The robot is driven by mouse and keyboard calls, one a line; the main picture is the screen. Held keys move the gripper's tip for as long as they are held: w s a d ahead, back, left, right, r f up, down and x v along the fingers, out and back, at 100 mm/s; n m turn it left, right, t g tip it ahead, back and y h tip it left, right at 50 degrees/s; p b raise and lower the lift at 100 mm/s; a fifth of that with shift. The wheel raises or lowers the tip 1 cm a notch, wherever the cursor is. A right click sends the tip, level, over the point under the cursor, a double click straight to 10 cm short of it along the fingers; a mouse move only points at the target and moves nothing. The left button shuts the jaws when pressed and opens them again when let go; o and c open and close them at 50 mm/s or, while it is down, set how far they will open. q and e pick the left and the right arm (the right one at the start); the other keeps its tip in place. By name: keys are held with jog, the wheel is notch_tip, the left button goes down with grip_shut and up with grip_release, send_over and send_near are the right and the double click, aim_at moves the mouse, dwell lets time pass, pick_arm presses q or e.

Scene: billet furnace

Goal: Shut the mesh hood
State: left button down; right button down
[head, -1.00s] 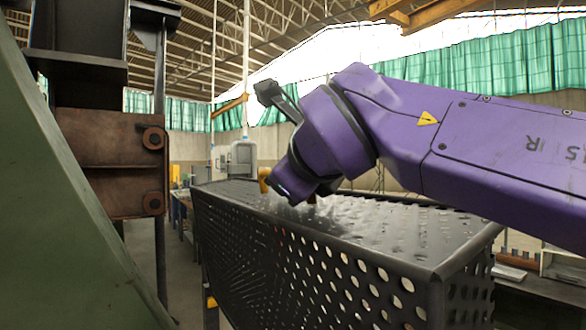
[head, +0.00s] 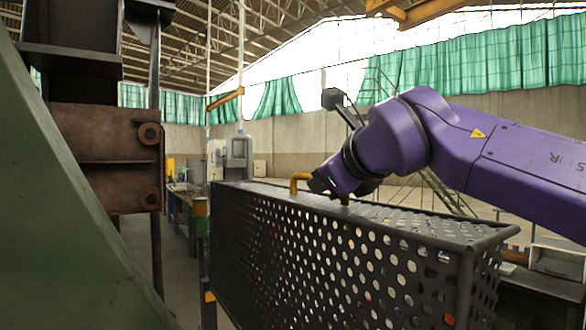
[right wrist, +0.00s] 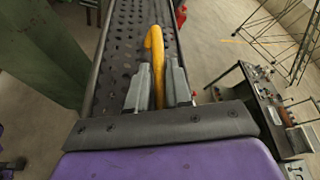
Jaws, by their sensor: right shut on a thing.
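The mesh hood (head: 340,260) is a long dark box of perforated metal in the middle of the head view. Its holed front face looks about upright, and its top is seen at a shallow angle. A yellow handle (head: 300,178) stands on its top; it also shows in the right wrist view (right wrist: 154,45). My right gripper (head: 325,187) is at the handle. In the right wrist view its two fingers (right wrist: 157,78) are shut on the yellow bar, one on each side. The inside of the hood is mostly hidden. My left gripper is out of view.
A green machine frame (head: 70,210) and a rusty bolted block (head: 108,160) stand close at the left. A workbench with small parts (right wrist: 268,105) is on the right in the right wrist view. Open floor lies behind the hood.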

jog(key=w+d+f+m, duration=0.1)
jog(key=w+d+f, duration=0.2)
jog(key=w+d, duration=0.1)
jog(key=w+d+f+m+g+y+p, duration=0.1)
jog(key=w+d+f, duration=0.2)
jog(key=d, duration=0.3)
jog(key=shift+w+d+f, duration=0.4)
jog(key=shift+w, duration=0.05)
